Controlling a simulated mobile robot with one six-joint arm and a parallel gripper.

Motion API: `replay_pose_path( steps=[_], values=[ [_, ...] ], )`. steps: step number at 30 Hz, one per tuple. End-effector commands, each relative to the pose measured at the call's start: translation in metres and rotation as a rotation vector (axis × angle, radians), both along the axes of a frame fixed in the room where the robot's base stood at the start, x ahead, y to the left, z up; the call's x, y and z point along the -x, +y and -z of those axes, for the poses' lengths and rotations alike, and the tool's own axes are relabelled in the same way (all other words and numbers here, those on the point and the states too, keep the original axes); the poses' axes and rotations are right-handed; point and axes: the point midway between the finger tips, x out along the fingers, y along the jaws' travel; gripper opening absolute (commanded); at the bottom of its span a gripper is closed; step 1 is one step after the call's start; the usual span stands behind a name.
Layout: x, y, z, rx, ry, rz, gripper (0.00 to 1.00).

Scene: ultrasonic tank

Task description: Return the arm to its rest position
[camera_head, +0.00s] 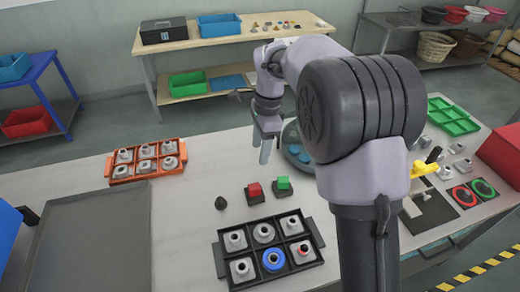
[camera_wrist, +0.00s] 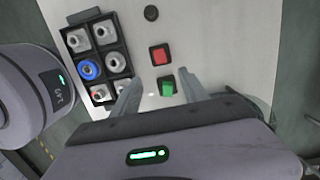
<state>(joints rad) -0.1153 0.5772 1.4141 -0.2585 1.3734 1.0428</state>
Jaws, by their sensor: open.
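My gripper (camera_head: 265,140) hangs over the table, pointing down, with my arm reaching out from the right of centre in the head view. In the wrist view my gripper (camera_wrist: 158,88) shows two fingers spread apart with nothing between them.
A black tray (camera_head: 218,262) with metal parts, one ringed blue, stands at the front. An orange tray (camera_head: 111,168) of similar parts is at left. A round tank (camera_head: 291,146) is partly hidden behind my arm. A green tray (camera_head: 453,115) and yellow-handled clamp (camera_head: 427,163) are at right.

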Motion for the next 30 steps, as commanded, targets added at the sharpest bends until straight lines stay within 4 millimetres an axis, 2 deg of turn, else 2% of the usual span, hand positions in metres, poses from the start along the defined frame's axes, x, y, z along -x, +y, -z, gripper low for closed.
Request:
replay_pose_path(
  steps=[8, 11, 14, 16, 18, 21, 24, 27, 30],
  values=[
    [0.0, 0.0, 0.0, 0.0, 0.0, -0.001, 0.52],
    [0.011, -0.004, -0.012, -0.007, -0.033, -0.042, 0.52],
    [0.05, -0.015, -0.043, -0.016, -0.137, -0.188, 0.52],
    [0.095, -0.025, -0.061, -0.01, -0.237, -0.331, 0.52],
    [0.143, -0.034, -0.069, 0.012, -0.341, -0.475, 0.52],
    [0.206, -0.042, -0.06, 0.065, -0.469, -0.662, 0.52],
    [0.251, -0.047, -0.041, 0.126, -0.563, -0.805, 0.52],
    [0.277, -0.049, -0.024, 0.17, -0.616, -0.893, 0.52],
    [0.286, -0.05, -0.018, 0.192, -0.636, -0.93, 0.52]
  ],
)
